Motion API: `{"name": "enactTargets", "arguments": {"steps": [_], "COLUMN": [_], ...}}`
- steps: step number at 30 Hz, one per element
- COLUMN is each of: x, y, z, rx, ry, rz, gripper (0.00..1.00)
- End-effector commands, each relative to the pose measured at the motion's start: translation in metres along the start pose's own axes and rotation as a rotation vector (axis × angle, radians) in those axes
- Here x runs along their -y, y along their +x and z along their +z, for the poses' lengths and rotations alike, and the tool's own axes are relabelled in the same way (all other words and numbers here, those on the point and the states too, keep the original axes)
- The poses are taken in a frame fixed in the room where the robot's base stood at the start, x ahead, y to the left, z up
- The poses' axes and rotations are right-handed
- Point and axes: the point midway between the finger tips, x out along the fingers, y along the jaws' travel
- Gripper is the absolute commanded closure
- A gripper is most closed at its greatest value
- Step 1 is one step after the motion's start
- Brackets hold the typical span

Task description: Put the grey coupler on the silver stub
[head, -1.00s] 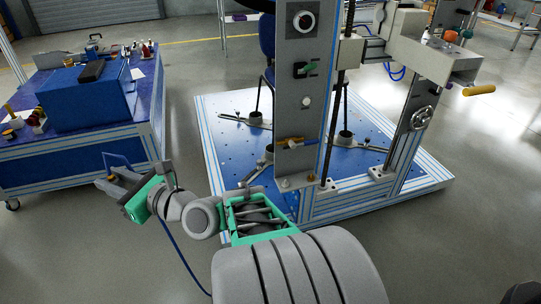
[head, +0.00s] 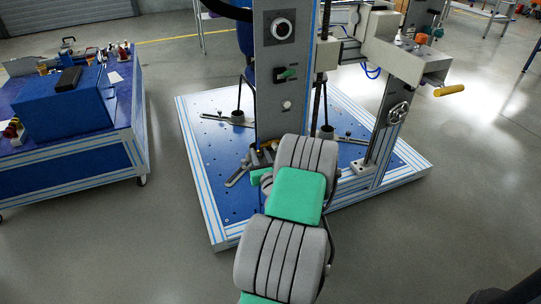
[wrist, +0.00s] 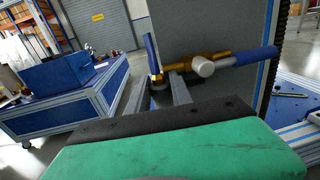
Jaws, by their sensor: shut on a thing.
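My gripper (wrist: 162,86) is shut on the grey coupler (wrist: 157,83), which shows only as a small, partly hidden fitting between the finger ends in the wrist view. A blue piece (wrist: 150,52) with a brass-coloured band stands up from it. The silver stub (wrist: 203,67) is a pale, short cylinder pointing towards the camera from a brass fitting (wrist: 212,56), just right of my fingertips. Coupler and stub look apart; the depth gap cannot be judged.
A blue workbench (head: 70,165) stands at left, with clear floor between.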

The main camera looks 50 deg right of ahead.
Motion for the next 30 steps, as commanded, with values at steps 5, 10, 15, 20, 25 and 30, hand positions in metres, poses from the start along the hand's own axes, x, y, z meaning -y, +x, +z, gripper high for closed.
{"name": "enactTargets", "arguments": {"steps": [5, 10, 15, 20, 25, 30], "x": [0.036, 0.04, 0.039, 0.039, 0.039, 0.039], "y": [-0.005, -0.006, -0.006, -0.009, -0.009, -0.009], "z": [-0.022, -0.025, -0.025, -0.029, -0.045, -0.066], "rx": [0.001, 0.002, 0.001, -0.001, 0.0, 0.0], "ry": [0.001, 0.001, 0.001, 0.0, 0.0, 0.002], "rz": [-0.086, -0.097, -0.096, -0.096, -0.095, -0.095], "gripper": [1.0, 1.0, 1.0, 1.0, 1.0, 1.0]}}
